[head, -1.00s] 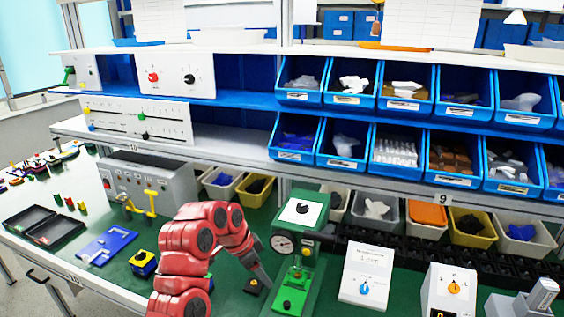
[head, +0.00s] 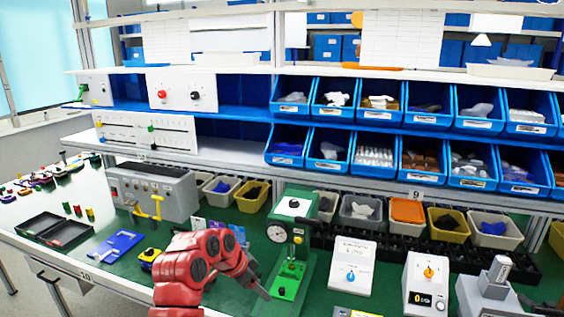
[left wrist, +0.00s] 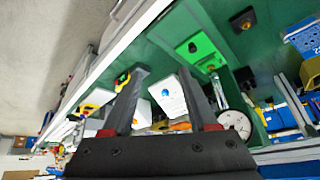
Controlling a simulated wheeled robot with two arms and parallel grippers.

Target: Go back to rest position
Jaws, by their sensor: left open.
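My left gripper (head: 266,292) reaches in on my red left arm, low over the green bench top and beside the base of the green press-like device (head: 290,240). In the left wrist view its two dark fingers (left wrist: 165,88) stand apart with nothing held between them. A white box with a blue rotary knob (head: 351,266) stands to the right of the green device. It also shows beyond the fingers in the left wrist view (left wrist: 163,106). Another white box with an orange knob (head: 427,284) stands farther right. My right gripper is not in view.
A blue flat part (head: 115,246) and a dark open case (head: 55,230) lie on the left of the bench. A grey box with a yellow handle (head: 152,190) stands behind. Blue bins (head: 375,100) fill the shelves above. A grey device (head: 492,290) stands at the right.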

